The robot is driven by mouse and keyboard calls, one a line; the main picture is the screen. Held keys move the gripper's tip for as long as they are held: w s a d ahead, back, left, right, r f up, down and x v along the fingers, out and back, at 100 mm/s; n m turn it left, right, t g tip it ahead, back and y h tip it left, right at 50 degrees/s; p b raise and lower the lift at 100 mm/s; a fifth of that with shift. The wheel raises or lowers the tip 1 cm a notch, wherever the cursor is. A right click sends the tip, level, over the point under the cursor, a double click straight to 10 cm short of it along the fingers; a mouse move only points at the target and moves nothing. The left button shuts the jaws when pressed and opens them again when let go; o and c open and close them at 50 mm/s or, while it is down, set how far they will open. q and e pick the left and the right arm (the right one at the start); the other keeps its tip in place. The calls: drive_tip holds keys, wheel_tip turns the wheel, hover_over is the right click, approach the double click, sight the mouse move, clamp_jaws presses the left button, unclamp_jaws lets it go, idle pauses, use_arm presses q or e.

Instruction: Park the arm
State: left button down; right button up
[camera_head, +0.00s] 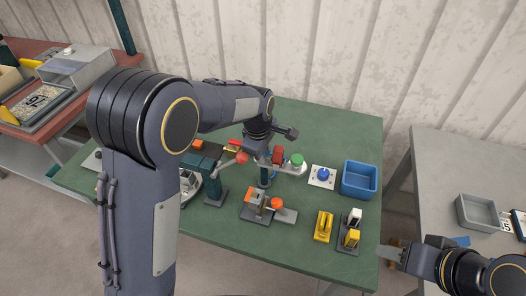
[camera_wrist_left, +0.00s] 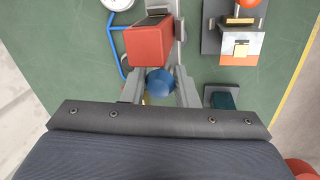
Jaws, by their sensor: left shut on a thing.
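My left arm reaches in from the left over the green table (camera_head: 300,253). My left gripper (camera_head: 263,167) is low over the fixtures in the middle. In the left wrist view its two fingers (camera_wrist_left: 160,86) are shut on a blue ball knob (camera_wrist_left: 160,82). A red block (camera_wrist_left: 150,43) on a grey bar lies just beyond the knob. A red part (camera_head: 277,156) and a green round part (camera_head: 296,160) show beside the gripper in the head view. What carries the knob is mostly hidden. My right gripper (camera_head: 390,254) is at the table's right edge; its finger gap is unclear.
A blue bin (camera_head: 359,181) and a white plate with a blue knob (camera_head: 322,175) stand right of the gripper. An orange-topped clamp (camera_head: 262,201) and yellow blocks (camera_head: 323,227) stand nearer. A grey table (camera_head: 440,165) is at right, a red-topped bench (camera_head: 25,50) at left.

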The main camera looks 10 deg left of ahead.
use_arm(q)
drive_tip(key=c, duration=1.2)
unclamp_jaws()
drive_tip(key=shift+r, duration=0.1)
drive_tip(key=r, duration=0.2)
drive_tip(key=s+r, duration=0.1)
drive_tip(key=r, duration=0.2)
drive_tip(key=r+b, duration=0.1)
drive_tip(key=r, duration=0.1)
drive_tip(key=shift+s+a+r, duration=0.15)
drive_tip(key=shift+a+r, duration=0.15)
drive_tip(key=shift+f, duration=0.1)
